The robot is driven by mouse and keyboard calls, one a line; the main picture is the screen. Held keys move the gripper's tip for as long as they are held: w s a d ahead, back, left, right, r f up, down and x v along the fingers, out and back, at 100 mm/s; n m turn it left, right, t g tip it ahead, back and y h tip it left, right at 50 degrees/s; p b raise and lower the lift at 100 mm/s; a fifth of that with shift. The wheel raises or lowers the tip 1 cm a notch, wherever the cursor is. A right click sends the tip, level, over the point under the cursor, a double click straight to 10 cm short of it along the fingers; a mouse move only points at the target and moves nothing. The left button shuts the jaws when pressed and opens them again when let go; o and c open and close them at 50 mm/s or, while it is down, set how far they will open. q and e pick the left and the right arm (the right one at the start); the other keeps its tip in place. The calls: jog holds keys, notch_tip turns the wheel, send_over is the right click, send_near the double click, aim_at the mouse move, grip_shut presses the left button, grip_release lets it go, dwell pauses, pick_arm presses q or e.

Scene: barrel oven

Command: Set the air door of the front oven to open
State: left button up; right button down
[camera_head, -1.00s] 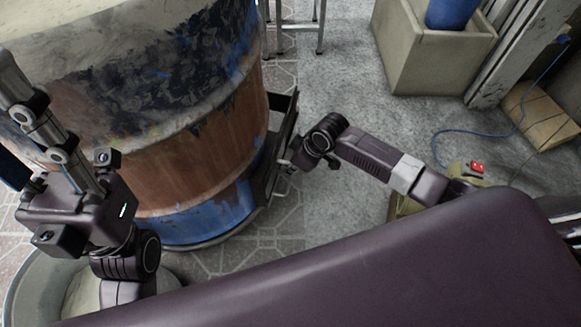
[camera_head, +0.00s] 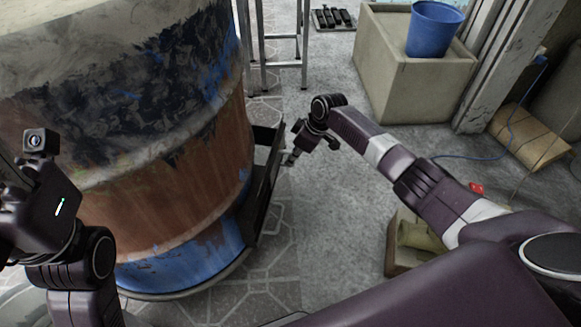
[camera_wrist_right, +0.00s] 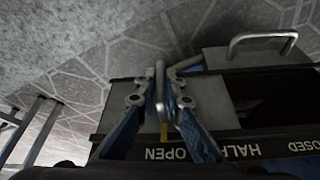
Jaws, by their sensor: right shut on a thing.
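The front oven is a worn barrel (camera_head: 205,130) with black, rust and blue paint. A dark metal frame (camera_head: 262,185) juts from its right side, low down. My right gripper (camera_head: 290,160) is at that frame's edge. In the right wrist view, my right gripper (camera_wrist_right: 160,100) is shut on an upright metal tab (camera_wrist_right: 160,80) of the air door. A yellow mark (camera_wrist_right: 163,131) below the tab stands over the word OPEN on the label strip (camera_wrist_right: 200,150). A dark opening (camera_wrist_right: 285,108) shows right of the fingers. My left wrist is at the left edge, its fingers out of frame.
A metal handle (camera_wrist_right: 262,38) sits right of my fingers. A metal stand (camera_head: 285,65) is behind the barrel. A blue bucket (camera_head: 432,28) rests on a beige block (camera_head: 410,70).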

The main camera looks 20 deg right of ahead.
jog(key=shift+w+d+r, duration=0.1)
jog(key=shift+w+d, duration=0.1)
jog(key=shift+d, duration=0.05)
jog(key=c, duration=2)
grip_release()
jog(key=shift+c, duration=0.2)
jog(key=v, duration=1.1)
jog(key=shift+r, duration=0.35)
jog(key=shift+s, duration=0.15)
